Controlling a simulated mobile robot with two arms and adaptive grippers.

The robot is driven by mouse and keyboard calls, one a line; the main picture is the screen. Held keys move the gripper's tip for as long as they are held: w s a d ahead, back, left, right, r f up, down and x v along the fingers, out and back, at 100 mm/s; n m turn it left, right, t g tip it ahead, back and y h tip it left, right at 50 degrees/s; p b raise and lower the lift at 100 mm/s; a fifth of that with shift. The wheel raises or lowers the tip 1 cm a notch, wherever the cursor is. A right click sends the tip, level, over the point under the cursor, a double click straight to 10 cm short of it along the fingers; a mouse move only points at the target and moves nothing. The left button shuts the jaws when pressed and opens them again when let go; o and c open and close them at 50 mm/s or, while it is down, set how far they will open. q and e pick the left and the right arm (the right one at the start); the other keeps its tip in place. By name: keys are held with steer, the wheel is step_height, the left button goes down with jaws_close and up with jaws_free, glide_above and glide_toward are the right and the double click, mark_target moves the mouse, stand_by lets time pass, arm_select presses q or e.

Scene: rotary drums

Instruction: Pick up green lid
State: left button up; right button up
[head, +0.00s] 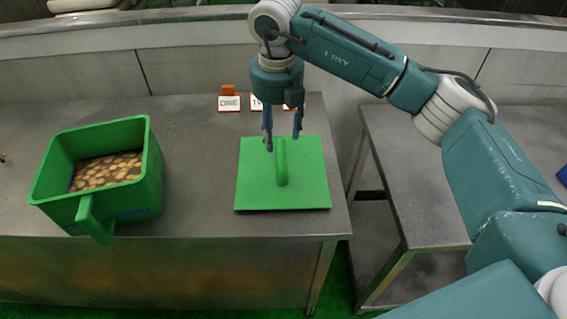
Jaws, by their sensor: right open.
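The green lid (255,185) is a flat square plate with an upright rounded handle (281,163) in its middle. It lies on the metal table near the table's right end. My right gripper (282,140) points down over the lid's far part, around the top of the handle in the picture. Its two fingers are apart with nothing held between them. I cannot tell exactly how high the fingertips are above the lid. My left gripper is not in view.
A green bin (145,195) with a front handle holds brown, roundish pieces at the table's left. Small orange-and-white signs (229,102) stand behind the lid. A second metal table (425,190) stands to the right, across a gap. The table between bin and lid is clear.

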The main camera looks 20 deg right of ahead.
mark_target(279, 151)
step_height(279, 151, down, 3)
steer(key=shift+w, duration=0.1)
step_height(279, 151, down, 4)
steer(key=shift+w+d+f+p, duration=0.1)
steer(key=shift+w+d+p, duration=0.05)
steer(key=shift+p, duration=1.1)
steer(key=shift+w+f, duration=0.1)
steer(key=shift+f, duration=0.45)
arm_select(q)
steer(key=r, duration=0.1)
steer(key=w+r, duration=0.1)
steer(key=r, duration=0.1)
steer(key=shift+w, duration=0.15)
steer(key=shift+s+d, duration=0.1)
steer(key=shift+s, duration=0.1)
arm_select(e)
jaws_close()
